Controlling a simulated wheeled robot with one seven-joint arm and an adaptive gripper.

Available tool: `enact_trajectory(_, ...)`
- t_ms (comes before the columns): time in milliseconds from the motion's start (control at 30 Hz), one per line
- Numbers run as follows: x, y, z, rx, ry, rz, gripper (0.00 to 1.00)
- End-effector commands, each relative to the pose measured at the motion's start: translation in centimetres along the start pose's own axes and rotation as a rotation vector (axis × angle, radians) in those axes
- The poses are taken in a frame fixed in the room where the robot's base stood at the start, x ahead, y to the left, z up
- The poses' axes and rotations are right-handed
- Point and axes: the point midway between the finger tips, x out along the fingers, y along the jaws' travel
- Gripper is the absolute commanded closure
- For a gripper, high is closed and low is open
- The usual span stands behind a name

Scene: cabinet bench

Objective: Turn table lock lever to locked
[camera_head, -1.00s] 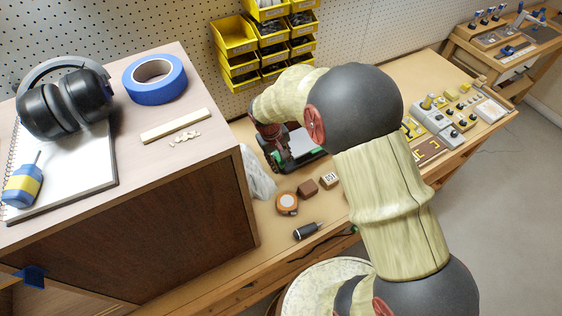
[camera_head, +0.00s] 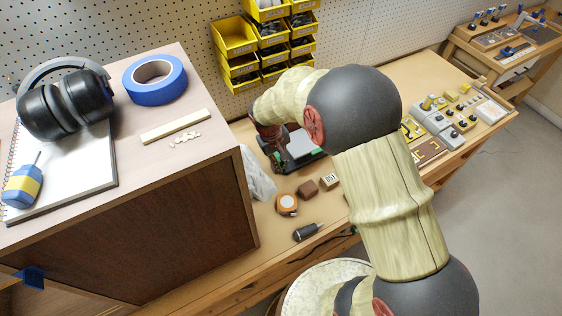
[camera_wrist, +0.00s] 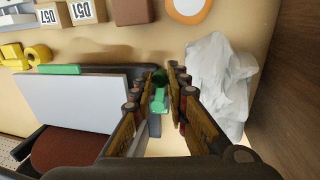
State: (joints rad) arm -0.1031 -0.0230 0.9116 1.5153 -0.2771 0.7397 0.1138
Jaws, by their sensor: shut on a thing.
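The lever (camera_wrist: 160,92) is a small green piece in the wrist view, standing between my fingers at the side of a dark machine. My gripper (camera_wrist: 161,82) is shut on it, one finger on each side. The fingers hide part of the lever and its base. The machine has a flat white table (camera_wrist: 85,102) with a green piece on its edge. In the head view the same white table (camera_head: 301,144) shows under my arm. My gripper (camera_head: 277,160) is there at the machine's left side, mostly hidden by my wrist. The lever cannot be made out there.
The cabinet (camera_head: 150,220) rises left of the machine.

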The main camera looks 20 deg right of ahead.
Motion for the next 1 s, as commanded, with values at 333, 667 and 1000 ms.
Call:
enact_trajectory(333, -0.08, 0.60, 0.16, -0.085, 0.015, 0.000, 1.00)
enact_trajectory(667, 0.20, 0.96, 0.13, -0.173, 0.033, 0.000, 1.00)
enact_trajectory(1000, 0.19, 0.96, 0.13, -0.172, 0.032, 0.000, 0.72)
